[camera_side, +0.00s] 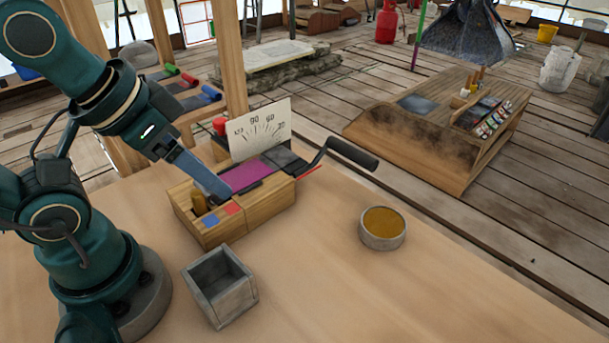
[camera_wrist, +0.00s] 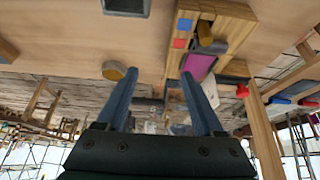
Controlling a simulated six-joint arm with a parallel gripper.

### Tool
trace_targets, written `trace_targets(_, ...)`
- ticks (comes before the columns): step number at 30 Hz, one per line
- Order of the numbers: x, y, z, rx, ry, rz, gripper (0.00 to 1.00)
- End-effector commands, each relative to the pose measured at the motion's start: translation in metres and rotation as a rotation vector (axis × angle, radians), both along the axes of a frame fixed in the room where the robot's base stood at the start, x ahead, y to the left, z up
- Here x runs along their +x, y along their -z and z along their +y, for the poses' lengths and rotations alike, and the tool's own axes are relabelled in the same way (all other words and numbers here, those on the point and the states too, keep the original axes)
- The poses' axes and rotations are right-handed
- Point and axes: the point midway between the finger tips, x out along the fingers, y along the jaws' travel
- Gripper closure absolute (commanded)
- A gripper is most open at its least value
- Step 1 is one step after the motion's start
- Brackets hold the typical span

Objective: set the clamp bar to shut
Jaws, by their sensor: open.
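A wooden box fixture (camera_side: 245,215) stands on the table, with a purple plate (camera_side: 248,175), a blue square (camera_side: 211,221) and a red square (camera_side: 233,209) on top. A stubby brass-coloured post (camera_side: 199,203) rises near its left end; I take it as part of the clamp bar, but cannot be sure. In the wrist view the brass-and-dark piece (camera_wrist: 208,38) lies beside the blue and red squares. My gripper (camera_side: 222,194) hangs over the fixture's left part, beside the post in the side view. In the wrist view its two fingers (camera_wrist: 158,73) are apart with nothing between them.
A dial card (camera_side: 260,130) stands behind the fixture, and a black-handled crank (camera_side: 345,153) sticks out to the right. A grey open box (camera_side: 220,287) is in front. A round ochre-filled dish (camera_side: 383,228) sits to the right. The table's right front is clear.

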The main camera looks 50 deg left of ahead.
Motion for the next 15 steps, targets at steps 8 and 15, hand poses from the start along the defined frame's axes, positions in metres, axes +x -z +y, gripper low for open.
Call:
trace_targets(8, 0.056, -0.037, 0.028, -0.012, -0.181, -0.077, 0.31)
trace_targets(15, 0.117, -0.038, 0.103, -0.012, -0.462, -0.048, 0.31)
